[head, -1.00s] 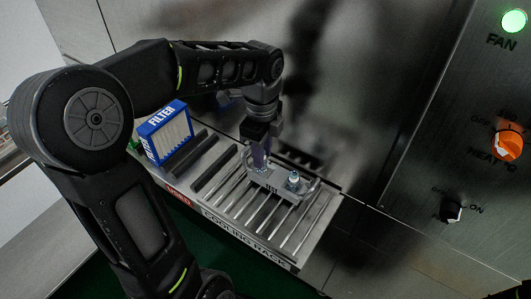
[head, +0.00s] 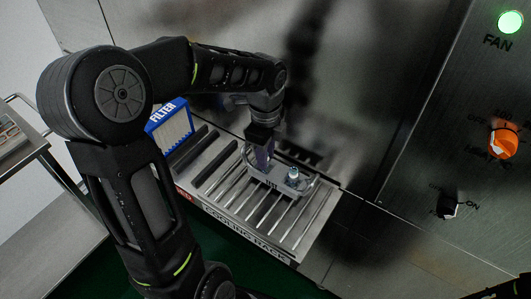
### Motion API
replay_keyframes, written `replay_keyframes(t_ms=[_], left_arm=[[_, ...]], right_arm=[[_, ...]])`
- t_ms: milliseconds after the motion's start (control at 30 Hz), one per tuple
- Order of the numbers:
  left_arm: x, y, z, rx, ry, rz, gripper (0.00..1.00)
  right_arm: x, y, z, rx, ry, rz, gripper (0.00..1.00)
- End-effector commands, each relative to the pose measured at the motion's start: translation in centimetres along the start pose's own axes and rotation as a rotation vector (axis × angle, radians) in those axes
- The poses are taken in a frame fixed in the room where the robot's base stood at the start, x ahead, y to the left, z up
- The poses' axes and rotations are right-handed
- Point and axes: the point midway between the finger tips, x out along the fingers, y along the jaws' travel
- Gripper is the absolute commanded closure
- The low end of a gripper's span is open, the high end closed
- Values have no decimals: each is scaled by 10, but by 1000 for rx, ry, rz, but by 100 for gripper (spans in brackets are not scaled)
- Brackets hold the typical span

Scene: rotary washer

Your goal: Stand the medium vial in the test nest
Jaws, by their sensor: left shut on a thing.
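The test nest (head: 272,187) is a grey holder with rounded ends, lying on the slatted cooling rack. A small clear vial with a pale blue top (head: 292,174) stands upright in its right part. My left gripper (head: 262,166) points down over the nest's left part. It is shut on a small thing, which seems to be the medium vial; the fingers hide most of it. I cannot tell whether its base touches the nest. My right gripper is not in view.
The cooling rack (head: 296,232) has bare slats in front of the nest. A blue-framed filter (head: 174,128) stands at its left. A steel wall rises close behind. The right panel carries an orange knob (head: 503,143) and a black knob (head: 447,207). A cart (head: 30,150) stands at far left.

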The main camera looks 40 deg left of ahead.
Motion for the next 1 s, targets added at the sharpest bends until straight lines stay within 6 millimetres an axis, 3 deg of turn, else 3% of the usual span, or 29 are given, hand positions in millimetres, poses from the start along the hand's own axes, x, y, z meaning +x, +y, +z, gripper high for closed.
replay_keyframes(t_ms=[167,200,433,833,1000], left_arm=[[5,0,0,1,0,0,100],[4,0,0,1,0,0,72],[4,0,0,1,0,0,53],[-4,0,0,0,0,-2,53],[-26,-1,0,1,-2,-5,53]], right_arm=[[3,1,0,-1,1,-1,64],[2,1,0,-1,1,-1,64],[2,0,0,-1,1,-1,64],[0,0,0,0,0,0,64],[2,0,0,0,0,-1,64]])
